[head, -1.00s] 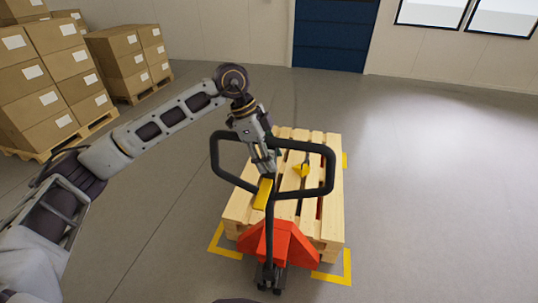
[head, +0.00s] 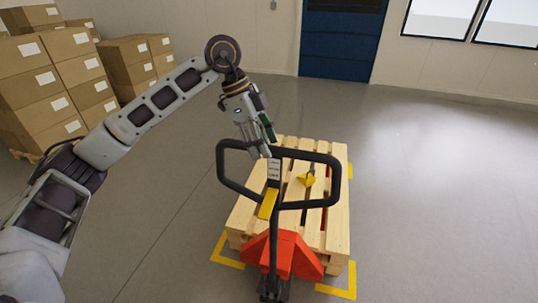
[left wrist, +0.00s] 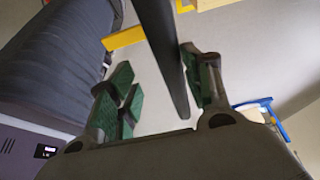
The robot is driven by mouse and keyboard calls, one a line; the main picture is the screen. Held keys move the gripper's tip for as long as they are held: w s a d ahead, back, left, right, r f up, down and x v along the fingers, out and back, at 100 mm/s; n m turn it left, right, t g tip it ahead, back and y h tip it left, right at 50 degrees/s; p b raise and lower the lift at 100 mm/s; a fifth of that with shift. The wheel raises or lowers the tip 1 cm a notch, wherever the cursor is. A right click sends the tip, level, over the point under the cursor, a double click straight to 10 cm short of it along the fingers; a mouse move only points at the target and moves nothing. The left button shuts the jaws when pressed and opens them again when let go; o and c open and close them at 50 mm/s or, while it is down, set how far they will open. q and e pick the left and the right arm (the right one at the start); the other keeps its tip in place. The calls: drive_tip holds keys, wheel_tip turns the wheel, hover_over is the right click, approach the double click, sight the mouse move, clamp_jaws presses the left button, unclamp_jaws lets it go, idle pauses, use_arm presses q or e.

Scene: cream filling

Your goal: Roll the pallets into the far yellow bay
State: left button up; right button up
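The wooden pallet stack (head: 245,210) sits in front of me on a red pallet jack (head: 300,258). The jack's black loop handle (head: 330,187) stands upright towards me, with a yellow lever (head: 268,204) below its grey centre panel. Yellow corner marks (head: 340,292) lie on the floor around the pallets. My left gripper (head: 262,148) is at the top bar of the handle. In the left wrist view its green-padded fingers (left wrist: 165,90) are spread apart, with a black bar (left wrist: 165,45) showing between them. I cannot tell whether they touch it. My right gripper is not in view.
Boxes on pallets (head: 60,80) stand at the back left, partly behind my left arm. A dark blue door (head: 342,40) is in the back wall. A small yellow piece (head: 306,180) shows over the pallets. The floor to the right is clear.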

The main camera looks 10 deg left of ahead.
use_arm(q)
drive_tip(key=v, duration=0.4)
drive_tip(key=shift+s, duration=0.15)
idle(0.4)
